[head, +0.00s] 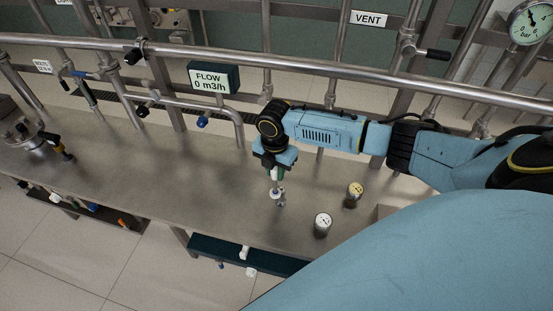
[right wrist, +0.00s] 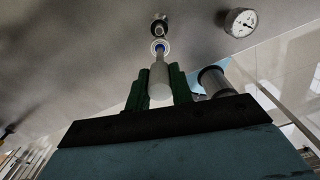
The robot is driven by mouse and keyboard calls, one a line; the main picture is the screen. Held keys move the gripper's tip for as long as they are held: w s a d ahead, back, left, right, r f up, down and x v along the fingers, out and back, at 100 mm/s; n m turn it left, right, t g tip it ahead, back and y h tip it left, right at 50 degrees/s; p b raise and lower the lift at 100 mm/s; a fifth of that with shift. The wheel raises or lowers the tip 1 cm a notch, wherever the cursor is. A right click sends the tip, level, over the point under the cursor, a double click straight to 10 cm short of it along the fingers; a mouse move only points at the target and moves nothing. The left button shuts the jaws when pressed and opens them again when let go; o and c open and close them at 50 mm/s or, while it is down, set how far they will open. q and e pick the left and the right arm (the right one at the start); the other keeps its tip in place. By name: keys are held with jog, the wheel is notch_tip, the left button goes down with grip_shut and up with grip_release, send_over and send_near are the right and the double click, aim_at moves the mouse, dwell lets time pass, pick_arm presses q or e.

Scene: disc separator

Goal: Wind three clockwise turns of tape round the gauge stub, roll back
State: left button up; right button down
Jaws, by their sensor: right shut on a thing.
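My right gripper (head: 275,174) points down over the bench. In the right wrist view its green fingers (right wrist: 160,88) are shut on the pale, bottle-shaped handle (right wrist: 159,76) of what looks like the tape roll. A small white ring with a blue inner edge (right wrist: 159,46) shows at the handle's far end; in the head view the white end (head: 276,192) is just below the fingers. A short metal stub (right wrist: 159,25), likely the gauge stub, stands close by the ring and also shows in the head view (head: 282,202). I cannot tell whether they touch. My left gripper is out of view.
Pipes (head: 240,65) and a flow display (head: 214,78) run behind. A valve (head: 40,140) sits at far left. The bench's middle left is clear.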

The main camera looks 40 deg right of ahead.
jog(key=shift+w+b, duration=0.55)
jog(key=shift+w, duration=0.45)
jog(key=shift+w+d+b, duration=0.5)
jog(key=shift+w+d, duration=0.15)
jog(key=shift+w, duration=0.05)
